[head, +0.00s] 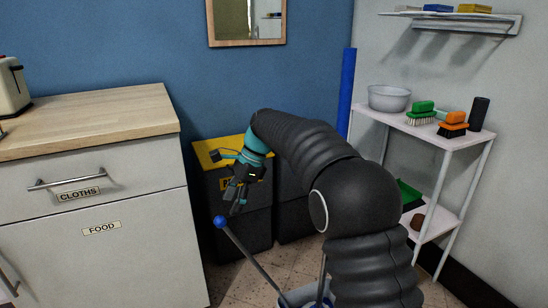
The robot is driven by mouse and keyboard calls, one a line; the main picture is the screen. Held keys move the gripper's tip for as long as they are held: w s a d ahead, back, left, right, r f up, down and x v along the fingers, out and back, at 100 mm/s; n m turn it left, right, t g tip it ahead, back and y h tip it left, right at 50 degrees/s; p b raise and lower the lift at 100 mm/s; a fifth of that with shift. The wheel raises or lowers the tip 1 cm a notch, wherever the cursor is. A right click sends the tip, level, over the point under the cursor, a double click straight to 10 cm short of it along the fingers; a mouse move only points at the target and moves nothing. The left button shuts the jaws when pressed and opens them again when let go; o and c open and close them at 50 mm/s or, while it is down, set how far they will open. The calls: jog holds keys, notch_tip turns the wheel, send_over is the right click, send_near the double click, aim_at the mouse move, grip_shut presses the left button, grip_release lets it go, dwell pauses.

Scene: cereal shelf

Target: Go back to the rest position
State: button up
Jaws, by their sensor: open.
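My gripper (239,196) hangs at the end of my black arm near the middle of the head view, with its fingers pointing down. It is open, and I see nothing held between its fingers. It is in front of a dark bin with a yellow lid (209,149). The blue ball end of a thin dark rod (220,221) shows just below and left of the fingers; I cannot tell whether they touch.
A wood-topped cabinet (90,112) with drawers labelled CLOTHS and FOOD stands left. A white shelf unit (455,144) on the right holds a bowl (389,97), a green brush (421,113) and an orange brush (454,124). My arm hides part of the floor.

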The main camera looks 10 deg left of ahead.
jog(key=s+d+r+n+t, duration=0.1)
jog(key=s+d+r+n, duration=0.2)
jog(key=d, duration=0.4)
jog(key=s+d+r+t+h, duration=0.1)
jog(key=s+d+r+t, duration=0.1)
jog(key=s+d, duration=0.35)
jog(key=s+d+r+n+t, duration=0.1)
jog(key=s+d+r+n, duration=0.15)
jog(key=d, duration=0.45)
jog(key=s+d+f+n+t+h, duration=0.1)
jog(key=s+d+f+n+t, duration=0.1)
jog(key=s+d, duration=0.5)
jog(key=s+d+f+n+t+h, duration=0.2)
jog(key=s+d+f+n, duration=0.2)
jog(key=s+d, duration=0.3)
jog(key=s, duration=0.5)
jog(key=shift+s+d+h, duration=0.3)
jog(key=shift+s+d, duration=0.1)
